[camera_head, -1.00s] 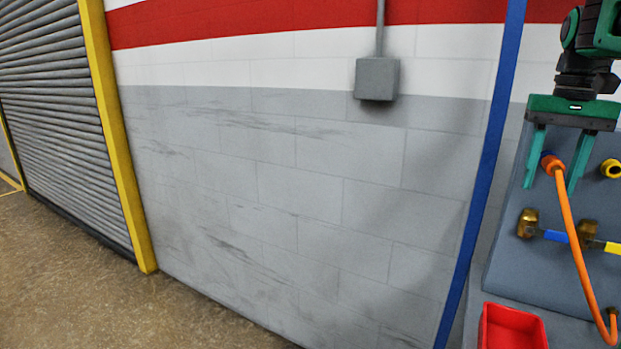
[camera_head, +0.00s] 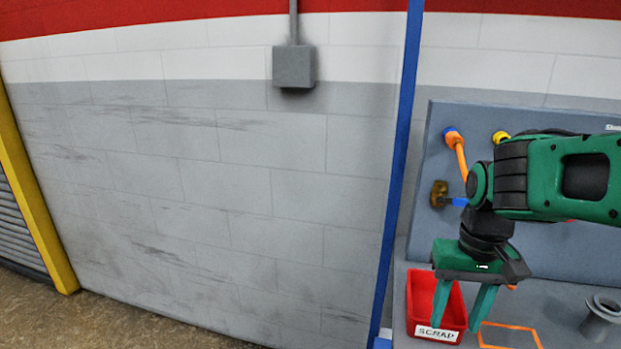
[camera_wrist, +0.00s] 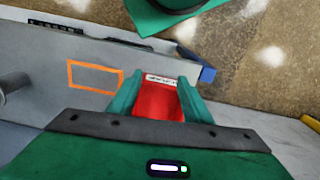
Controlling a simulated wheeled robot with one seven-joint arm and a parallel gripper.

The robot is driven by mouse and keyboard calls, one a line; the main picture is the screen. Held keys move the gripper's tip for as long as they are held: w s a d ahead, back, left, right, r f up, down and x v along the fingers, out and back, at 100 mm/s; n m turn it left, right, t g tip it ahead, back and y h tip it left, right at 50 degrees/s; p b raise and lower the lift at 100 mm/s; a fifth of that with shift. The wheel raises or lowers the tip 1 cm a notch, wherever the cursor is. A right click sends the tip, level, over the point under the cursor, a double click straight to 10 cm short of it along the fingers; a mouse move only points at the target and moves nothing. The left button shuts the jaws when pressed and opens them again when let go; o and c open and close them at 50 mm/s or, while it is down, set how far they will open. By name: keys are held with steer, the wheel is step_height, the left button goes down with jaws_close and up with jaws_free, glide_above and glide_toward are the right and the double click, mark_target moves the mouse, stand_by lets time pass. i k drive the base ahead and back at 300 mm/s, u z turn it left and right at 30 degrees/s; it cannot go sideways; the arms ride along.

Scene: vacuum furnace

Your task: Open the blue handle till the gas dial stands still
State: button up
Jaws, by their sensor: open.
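The blue handle (camera_head: 459,202) sticks out to the right of a brass valve (camera_head: 439,194) on the grey panel in the head view. My arm hides what lies to the right of it. My gripper (camera_head: 456,318) is open and empty, pointing down, below the blue handle and in front of the red scrap bin. In the wrist view my gripper (camera_wrist: 158,82) has its two teal fingers apart, with the bin between them in the picture. No gas dial can be made out in either view.
The red bin (camera_head: 457,298) labelled SCRAP stands on the grey bench (camera_head: 560,310). An orange outline (camera_head: 510,328) and a grey flanged cylinder (camera_head: 600,318) are to its right. An orange hose (camera_head: 461,160) hangs from a blue-ringed port. A blue post (camera_head: 400,150) stands left of the panel.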

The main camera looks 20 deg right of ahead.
mark_target(455, 202)
steer(key=z, duration=1.8)
steer(key=k, duration=0.9)
steer(key=u, duration=0.55)
